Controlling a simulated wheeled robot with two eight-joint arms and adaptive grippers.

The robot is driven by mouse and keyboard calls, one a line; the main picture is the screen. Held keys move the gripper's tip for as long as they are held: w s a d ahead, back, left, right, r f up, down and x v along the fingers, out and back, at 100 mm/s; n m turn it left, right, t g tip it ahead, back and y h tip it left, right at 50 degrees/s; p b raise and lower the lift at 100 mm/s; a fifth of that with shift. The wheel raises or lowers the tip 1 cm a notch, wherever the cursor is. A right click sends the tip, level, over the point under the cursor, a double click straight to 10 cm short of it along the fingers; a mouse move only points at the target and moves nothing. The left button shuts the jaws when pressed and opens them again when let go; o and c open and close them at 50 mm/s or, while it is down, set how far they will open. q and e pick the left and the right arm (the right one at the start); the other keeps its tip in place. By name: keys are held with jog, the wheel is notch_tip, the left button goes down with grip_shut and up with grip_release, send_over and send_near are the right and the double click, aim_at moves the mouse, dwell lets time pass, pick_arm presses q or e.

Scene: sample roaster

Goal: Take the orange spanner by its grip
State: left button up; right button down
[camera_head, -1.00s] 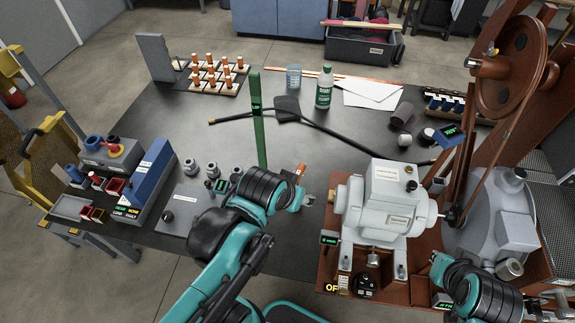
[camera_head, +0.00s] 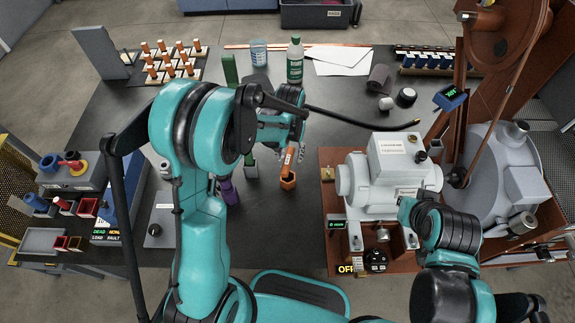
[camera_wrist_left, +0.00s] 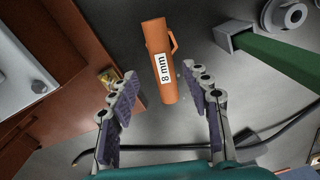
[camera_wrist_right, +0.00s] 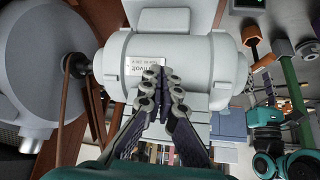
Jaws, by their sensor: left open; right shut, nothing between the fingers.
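The orange spanner (camera_head: 288,181) stands on the dark bench left of the grey motor, with a white label on its grip. In the left wrist view its orange grip (camera_wrist_left: 160,60) reads "8 mm" and lies between and beyond my fingers, with no contact visible. My left gripper (camera_head: 293,138) is open over the spanner; its two fingers (camera_wrist_left: 164,88) show spread in the left wrist view. The spanner also shows in the right wrist view (camera_wrist_right: 251,42). My right gripper (camera_wrist_right: 161,78) is shut and empty in front of the motor; its fingertips are hard to see in the head view.
The grey motor (camera_head: 403,165) on its brown base stands close right of the spanner. A green bar (camera_wrist_left: 280,58) and a purple tool (camera_head: 228,190) stand to its left. A black hose (camera_head: 350,120) curves behind. A green-labelled bottle (camera_head: 295,62) stands farther back.

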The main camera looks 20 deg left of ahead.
pick_arm(q)
jog(key=f+b, duration=0.1)
jog(key=f, duration=0.1)
jog(key=f+b, duration=0.1)
jog(key=f, duration=0.2)
jog(key=f+b, duration=0.1)
jog(key=f, duration=0.1)
jog(key=shift+s+a+f, duration=0.15)
jog(key=shift+a+f, duration=0.1)
jog(key=shift+f, duration=0.1)
jog(key=shift+r, duration=0.15)
jog(key=shift+c, duration=0.6)
grip_shut()
